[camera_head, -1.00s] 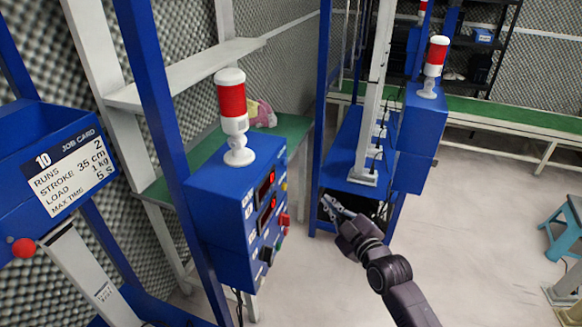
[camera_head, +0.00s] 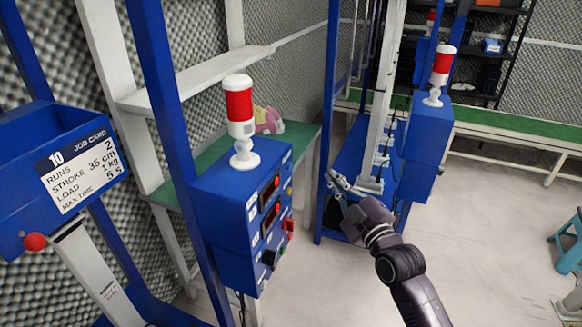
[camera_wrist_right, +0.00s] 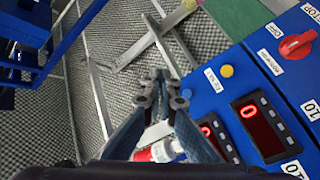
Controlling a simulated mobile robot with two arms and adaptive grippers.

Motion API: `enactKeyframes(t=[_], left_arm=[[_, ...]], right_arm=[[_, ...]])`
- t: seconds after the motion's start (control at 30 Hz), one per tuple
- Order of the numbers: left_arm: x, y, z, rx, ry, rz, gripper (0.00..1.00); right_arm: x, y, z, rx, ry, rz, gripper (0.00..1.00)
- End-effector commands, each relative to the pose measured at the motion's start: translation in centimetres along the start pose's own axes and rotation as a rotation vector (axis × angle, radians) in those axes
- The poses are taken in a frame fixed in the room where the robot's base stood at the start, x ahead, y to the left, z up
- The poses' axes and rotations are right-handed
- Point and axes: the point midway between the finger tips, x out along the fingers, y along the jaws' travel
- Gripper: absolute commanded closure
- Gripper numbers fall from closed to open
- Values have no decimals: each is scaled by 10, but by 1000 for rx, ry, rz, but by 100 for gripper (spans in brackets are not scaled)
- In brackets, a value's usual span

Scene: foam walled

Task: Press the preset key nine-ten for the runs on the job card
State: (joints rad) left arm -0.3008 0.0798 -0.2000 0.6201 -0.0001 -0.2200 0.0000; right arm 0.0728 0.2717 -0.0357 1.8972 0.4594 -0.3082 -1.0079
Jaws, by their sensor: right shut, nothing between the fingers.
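The job card (camera_head: 82,171) on the blue holder at left is headed 10 and reads runs 2, stroke 35 cm, load 1 kg. The blue control box (camera_head: 222,211) has its panel turned right, seen at a slant, with red displays and small keys too small to read. In the right wrist view, the panel (camera_wrist_right: 232,82) shows a yellow button (camera_wrist_right: 227,71), two red displays (camera_wrist_right: 258,122) and a red rotary switch (camera_wrist_right: 297,44). Labels reading 10 sit near the right edge. My right gripper (camera_head: 340,182) is shut and empty, right of the box and apart from it. My left gripper is out of view.
A red-and-white lamp (camera_head: 240,115) stands on the box. A second blue machine (camera_head: 425,130) with its own lamp stands behind my right gripper. A green bench (camera_head: 200,160) lies behind the box. Open floor lies in front of the panel.

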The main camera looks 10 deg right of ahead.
Motion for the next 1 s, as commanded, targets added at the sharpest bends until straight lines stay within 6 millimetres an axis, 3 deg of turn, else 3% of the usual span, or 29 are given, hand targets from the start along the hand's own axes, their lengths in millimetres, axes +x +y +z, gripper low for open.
enactKeyframes(t=[0.5,1.0], left_arm=[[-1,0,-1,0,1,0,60],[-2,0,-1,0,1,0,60]], right_arm=[[47,-34,-35,2,0,-1,100],[53,-40,-40,0,0,-2,100]])
